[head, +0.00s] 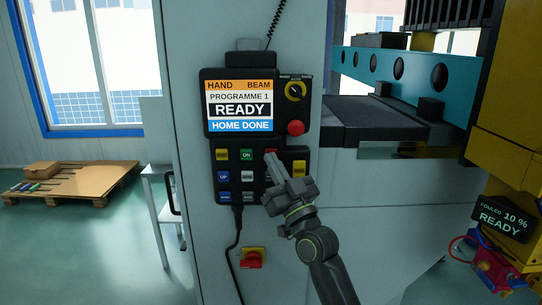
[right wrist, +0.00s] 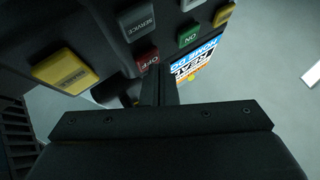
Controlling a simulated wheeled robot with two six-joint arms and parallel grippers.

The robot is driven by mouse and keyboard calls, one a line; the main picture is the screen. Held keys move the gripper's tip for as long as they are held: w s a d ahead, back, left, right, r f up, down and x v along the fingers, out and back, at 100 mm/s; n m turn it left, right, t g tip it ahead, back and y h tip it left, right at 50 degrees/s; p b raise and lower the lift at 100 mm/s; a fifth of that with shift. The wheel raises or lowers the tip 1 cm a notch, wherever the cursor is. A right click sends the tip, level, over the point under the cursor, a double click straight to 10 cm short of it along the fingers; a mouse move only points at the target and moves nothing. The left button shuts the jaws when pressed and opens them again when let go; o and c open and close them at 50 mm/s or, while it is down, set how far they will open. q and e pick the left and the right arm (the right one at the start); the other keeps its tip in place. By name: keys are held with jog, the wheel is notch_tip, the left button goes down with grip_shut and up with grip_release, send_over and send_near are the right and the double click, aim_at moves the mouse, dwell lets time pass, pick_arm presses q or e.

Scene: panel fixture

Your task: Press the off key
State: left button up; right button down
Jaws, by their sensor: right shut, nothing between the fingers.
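The control pendant (head: 208,165) hangs upright on the grey cabinet, with a lit screen (head: 240,108) reading PROGRAMME 1, READY, HOME DONE. The red OFF key (right wrist: 147,60) shows in the right wrist view, beside the green ON key (right wrist: 189,36). In the head view only a sliver of the OFF key (head: 271,151) shows behind my fingers. My right gripper (head: 271,158) is shut and empty, its tips right at the OFF key. In the right wrist view the fingertips (right wrist: 158,70) overlap the key's edge; I cannot tell whether they touch. My left gripper is not in view.
A red round button (head: 295,127) and a yellow-ringed selector (head: 295,91) sit right of the screen. A red-and-yellow switch (head: 252,258) is below the pendant. A teal beam (head: 400,70) and yellow machinery (head: 515,110) stand at right. A pallet (head: 80,184) lies at left.

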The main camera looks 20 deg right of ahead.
jog(key=shift+w+d, duration=0.1)
jog(key=shift+w, duration=0.15)
jog(key=shift+s, duration=0.1)
dwell(0.5)
jog(key=shift+s+a, duration=0.25)
jog(key=shift+s, duration=0.45)
jog(key=shift+s, duration=0.1)
jog(key=shift+s+a, duration=0.25)
jog(key=shift+s, duration=0.5)
jog(key=shift+s+a, duration=0.2)
jog(key=shift+s, duration=0.6)
jog(key=shift+s+a, duration=0.25)
jog(key=shift+s, duration=0.5)
